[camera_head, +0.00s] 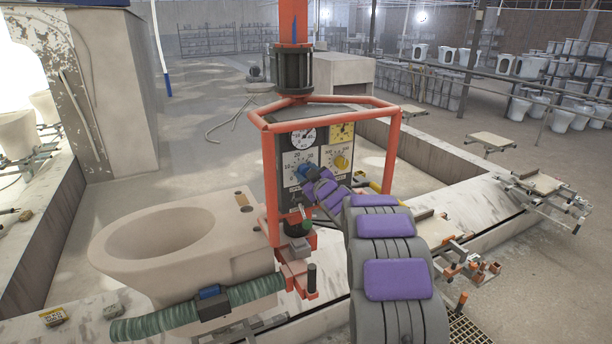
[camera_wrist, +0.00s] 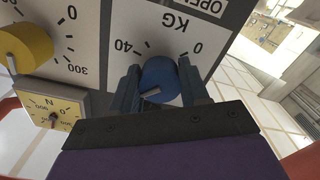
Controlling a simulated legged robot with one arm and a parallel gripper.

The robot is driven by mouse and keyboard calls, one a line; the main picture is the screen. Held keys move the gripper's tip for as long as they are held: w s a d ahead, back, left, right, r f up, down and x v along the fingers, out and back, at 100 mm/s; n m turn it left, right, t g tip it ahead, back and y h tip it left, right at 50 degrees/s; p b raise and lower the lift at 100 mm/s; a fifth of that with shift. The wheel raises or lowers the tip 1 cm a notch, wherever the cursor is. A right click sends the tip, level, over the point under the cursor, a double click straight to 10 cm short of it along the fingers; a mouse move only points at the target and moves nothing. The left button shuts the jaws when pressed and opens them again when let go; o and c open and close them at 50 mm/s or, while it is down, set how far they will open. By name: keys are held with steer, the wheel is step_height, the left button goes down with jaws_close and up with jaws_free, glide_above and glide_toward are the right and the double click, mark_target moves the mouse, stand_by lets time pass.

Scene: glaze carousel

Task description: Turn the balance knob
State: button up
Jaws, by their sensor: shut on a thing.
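The blue knob, which I take as the balance knob (camera_wrist: 160,76), sits on a white dial face marked KG, with 0 and 40 showing. A small grey pointer shows on its near edge in the wrist view. My gripper (camera_wrist: 161,85) has one finger on each side of the knob and is shut on it.
A yellow knob (camera_head: 342,162) sits to the right of the blue one. An orange tube frame (camera_head: 268,185) surrounds the panel. A beige toilet bowl (camera_head: 170,240) stands left, with a green hose (camera_head: 165,318) in front.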

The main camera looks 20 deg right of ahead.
steer(key=shift+f, duration=0.1)
steer(key=o, duration=1.1)
steer(key=shift+c, duration=0.2)
steer(key=shift+s, duration=0.1)
steer(key=s, duration=1.7)
steer(key=shift+d, duration=0.4)
